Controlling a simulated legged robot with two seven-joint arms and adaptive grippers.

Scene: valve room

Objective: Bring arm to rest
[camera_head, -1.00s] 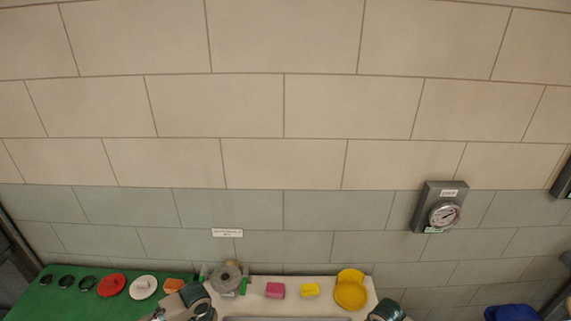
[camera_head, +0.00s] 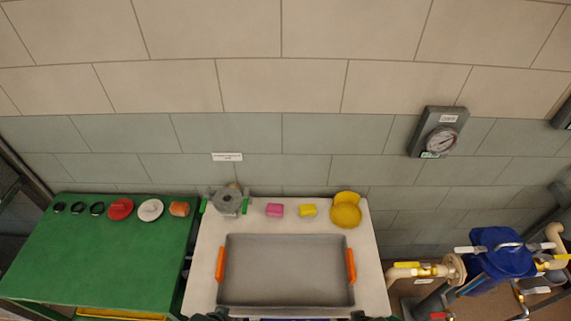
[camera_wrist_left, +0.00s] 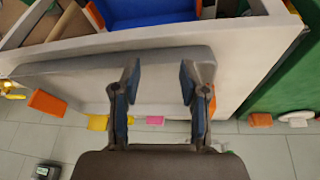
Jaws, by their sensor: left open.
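My left gripper (camera_wrist_left: 158,82) shows in the left wrist view with its two dark fingers apart and nothing between them. It faces a grey tray (camera_wrist_left: 75,80) and a white table edge (camera_wrist_left: 235,60); I cannot tell its distance from them. In the head view only dark slivers, likely of my arms, show at the bottom edge, below the grey tray (camera_head: 285,300) on the white table (camera_head: 205,265). My right gripper cannot be made out in either view.
The tray has two orange handles (camera_head: 220,264). Behind it lie a pink block (camera_head: 274,210), a yellow block (camera_head: 307,210) and a yellow container (camera_head: 346,215). A green table (camera_head: 100,260) stands left. A blue valve assembly (camera_head: 497,255) stands right. A gauge (camera_head: 442,139) hangs on the wall.

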